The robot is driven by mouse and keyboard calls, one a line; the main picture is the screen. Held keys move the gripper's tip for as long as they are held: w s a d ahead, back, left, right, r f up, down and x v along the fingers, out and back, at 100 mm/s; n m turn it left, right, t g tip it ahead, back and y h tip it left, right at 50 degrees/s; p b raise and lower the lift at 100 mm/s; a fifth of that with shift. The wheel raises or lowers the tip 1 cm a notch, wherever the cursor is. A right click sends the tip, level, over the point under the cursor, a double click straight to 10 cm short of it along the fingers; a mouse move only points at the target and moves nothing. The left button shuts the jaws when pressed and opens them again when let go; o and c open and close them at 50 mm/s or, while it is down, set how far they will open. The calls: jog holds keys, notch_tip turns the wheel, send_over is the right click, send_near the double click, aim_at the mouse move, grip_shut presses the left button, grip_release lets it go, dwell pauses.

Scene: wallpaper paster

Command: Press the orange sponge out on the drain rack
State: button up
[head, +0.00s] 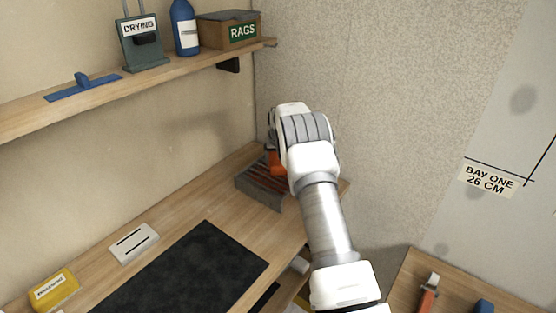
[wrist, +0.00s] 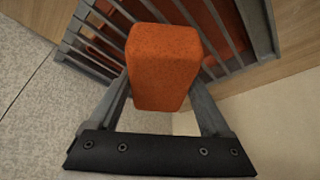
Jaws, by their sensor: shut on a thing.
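The orange sponge (wrist: 163,68) is held between the two fingers of my gripper (wrist: 162,95) in the wrist view. In the head view a small part of the sponge (head: 275,162) shows beside my arm, which hides the rest and the gripper. The drain rack (wrist: 85,35) has grey bars with an orange-brown surface beneath them. In the head view the rack (head: 262,189) stands at the back corner of the bench. The sponge is over the rack's bars in the wrist view; I cannot tell whether it touches them.
The bench holds a dark mat (head: 180,275), a white card (head: 134,243) and a yellow block (head: 54,290). A shelf (head: 75,97) above carries a blue bottle (head: 185,27), a RAGS box (head: 229,30) and a DRYING stand (head: 143,45). Walls close in behind the rack.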

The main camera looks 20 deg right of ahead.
jog(key=shift+f+b, duration=0.4)
jog(key=shift+f, duration=0.15)
jog(key=shift+s+f, duration=0.25)
jog(key=shift+f, duration=0.2)
dwell(1.2)
jog(key=shift+r, duration=0.15)
jog(key=shift+w+r+p, duration=0.2)
jog(key=shift+r+p, duration=1.25)
jog(key=shift+r, duration=2.25)
